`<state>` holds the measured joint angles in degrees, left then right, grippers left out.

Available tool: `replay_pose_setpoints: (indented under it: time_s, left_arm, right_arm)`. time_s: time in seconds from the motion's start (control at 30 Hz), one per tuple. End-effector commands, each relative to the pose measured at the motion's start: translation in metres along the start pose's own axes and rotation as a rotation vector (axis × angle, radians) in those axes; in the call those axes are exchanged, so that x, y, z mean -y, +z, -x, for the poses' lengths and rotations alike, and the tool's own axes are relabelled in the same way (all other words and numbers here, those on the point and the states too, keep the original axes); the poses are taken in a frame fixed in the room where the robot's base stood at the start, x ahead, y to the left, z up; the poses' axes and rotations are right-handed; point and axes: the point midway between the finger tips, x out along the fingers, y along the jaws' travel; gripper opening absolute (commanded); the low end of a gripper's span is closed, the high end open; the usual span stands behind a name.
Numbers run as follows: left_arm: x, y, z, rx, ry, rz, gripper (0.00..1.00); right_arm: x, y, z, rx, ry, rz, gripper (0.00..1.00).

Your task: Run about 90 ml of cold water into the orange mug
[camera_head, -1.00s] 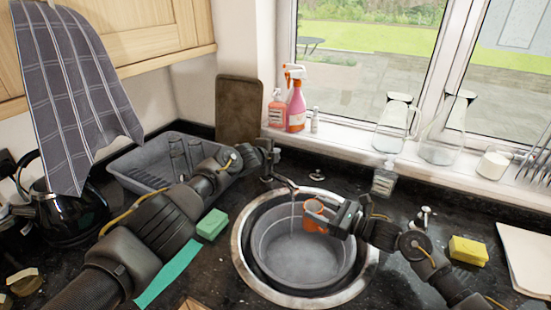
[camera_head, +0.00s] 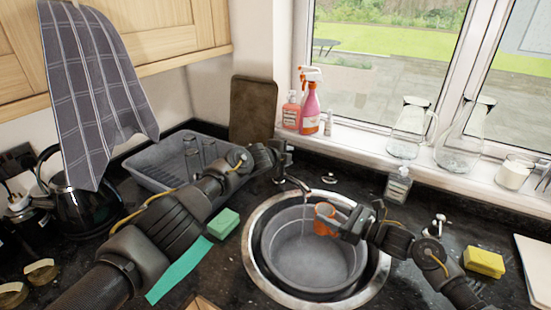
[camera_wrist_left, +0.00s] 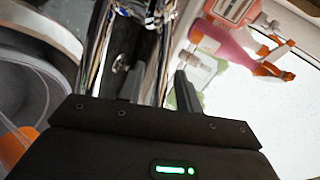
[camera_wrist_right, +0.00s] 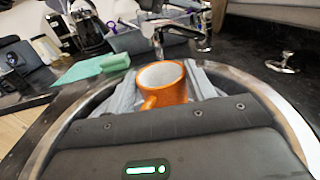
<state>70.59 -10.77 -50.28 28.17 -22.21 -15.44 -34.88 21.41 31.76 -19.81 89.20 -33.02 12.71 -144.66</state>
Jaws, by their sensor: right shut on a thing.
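The orange mug (camera_head: 323,217) is over the right side of the grey bowl in the sink. My right gripper (camera_head: 338,222) is shut on it. In the right wrist view the mug (camera_wrist_right: 162,84) is upright between the fingers, its pale inside showing and its handle towards me. The tap spout (camera_head: 299,185) ends just above and left of the mug. A thin stream seems to hang from the spout; whether it enters the mug is unclear. My left gripper (camera_head: 278,150) is at the tap's upright body. In the left wrist view its fingers (camera_wrist_left: 160,88) stand apart beside chrome.
The grey bowl (camera_head: 285,268) sits inside the round steel sink (camera_head: 262,285). A green sponge (camera_head: 223,223) and teal cloth (camera_head: 180,273) lie left of it. A soap bottle (camera_head: 398,186) and yellow sponge (camera_head: 484,262) are to the right. A grey dish rack (camera_head: 160,177) stands behind my left arm.

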Motion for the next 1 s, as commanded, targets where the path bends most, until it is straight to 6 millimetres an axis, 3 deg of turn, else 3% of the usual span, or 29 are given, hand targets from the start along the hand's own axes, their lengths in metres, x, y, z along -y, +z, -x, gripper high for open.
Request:
replay_pose_setpoints:
  time_s: [0.27, 0.8, 1.0]
  left_arm:
    - [-0.001, 0.002, 0.024, 0.002, -0.002, -0.003, 0.35]
    - [-0.002, 0.001, 0.099, 0.002, 0.000, -0.002, 0.35]
    - [-0.001, 0.001, 0.112, 0.003, 0.000, -0.003, 0.35]
  right_arm:
    - [0.000, 0.001, 0.000, 0.002, 0.000, 0.001, 0.26]
    - [0.000, 0.001, 0.000, 0.001, 0.000, 0.001, 0.26]
    - [0.000, 0.001, 0.000, 0.001, 0.000, 0.001, 0.26]
